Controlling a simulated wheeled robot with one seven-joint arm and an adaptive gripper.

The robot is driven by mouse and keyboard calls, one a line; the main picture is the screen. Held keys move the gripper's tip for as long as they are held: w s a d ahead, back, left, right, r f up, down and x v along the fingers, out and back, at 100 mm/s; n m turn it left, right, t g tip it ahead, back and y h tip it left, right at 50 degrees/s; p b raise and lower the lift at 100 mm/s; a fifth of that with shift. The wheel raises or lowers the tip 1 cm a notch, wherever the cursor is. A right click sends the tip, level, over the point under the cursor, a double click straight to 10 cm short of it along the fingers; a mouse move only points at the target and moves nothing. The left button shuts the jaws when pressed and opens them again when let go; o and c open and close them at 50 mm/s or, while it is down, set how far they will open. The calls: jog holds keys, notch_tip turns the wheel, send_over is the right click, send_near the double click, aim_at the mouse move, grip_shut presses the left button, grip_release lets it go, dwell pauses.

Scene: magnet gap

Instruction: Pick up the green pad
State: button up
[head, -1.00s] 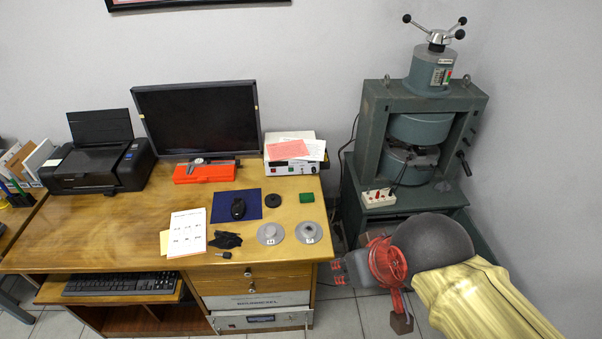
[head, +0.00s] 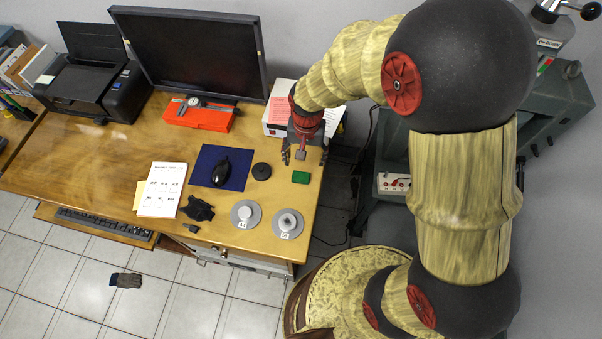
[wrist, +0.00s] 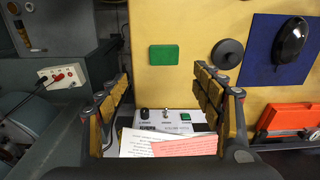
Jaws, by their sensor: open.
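The green pad (head: 300,177) is a small flat rectangle lying on the wooden desk near its right edge. The pad is in full view.
A black disc (head: 262,171) and a mouse on a blue mat (head: 239,160) lie left of the pad. Two grey metal discs (head: 287,223) lie in front. A white instrument box with papers (wrist: 165,145) stands below the gripper. The green magnet (head: 545,110) stands right of the desk.

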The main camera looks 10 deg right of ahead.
send_over(300, 179)
jog(key=shift+m+g, duration=0.3)
jog(key=f, duration=0.6)
jog(key=shift+d+f, duration=0.1)
jog(key=shift+d, duration=0.15)
jog(key=f+b, duration=0.1)
jog(key=f, duration=0.2)
jog(key=f+b, duration=0.1)
jog(key=f, duration=0.1)
jog(key=shift+a+f+b, duration=0.25)
jog(key=shift+f+b, duration=0.05)
jog(key=shift+b, duration=0.05)
jog(key=shift+r, duration=0.1)
jog(key=c, duration=0.8)
jog(key=shift+c, duration=0.2)
